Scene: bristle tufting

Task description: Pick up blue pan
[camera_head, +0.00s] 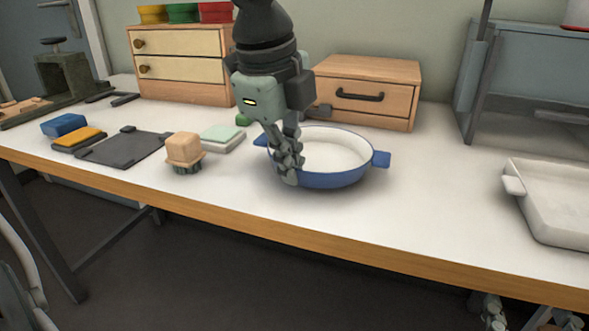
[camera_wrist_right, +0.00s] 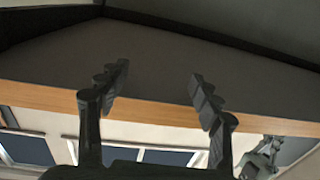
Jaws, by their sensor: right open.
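The blue pan (camera_head: 335,180) has a white inside and two blue side handles. It sits upright on the white table in the head view. My left gripper (camera_head: 286,166) points down at the pan's left side, its fingers at the near-left rim and covering part of the wall. I cannot tell whether the fingers are closed on the rim. My right gripper (camera_wrist_right: 160,88) is open and empty in the right wrist view, facing the table's wooden edge. Parts of it show below the table edge at the head view's bottom right.
A wooden drawer box (camera_head: 362,88) stands behind the pan. A white tray (camera_head: 548,205) is at the right. A wooden brush block (camera_head: 184,148), a pale green block (camera_head: 222,135) and a dark mat (camera_head: 122,148) lie at the left. The table between pan and tray is clear.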

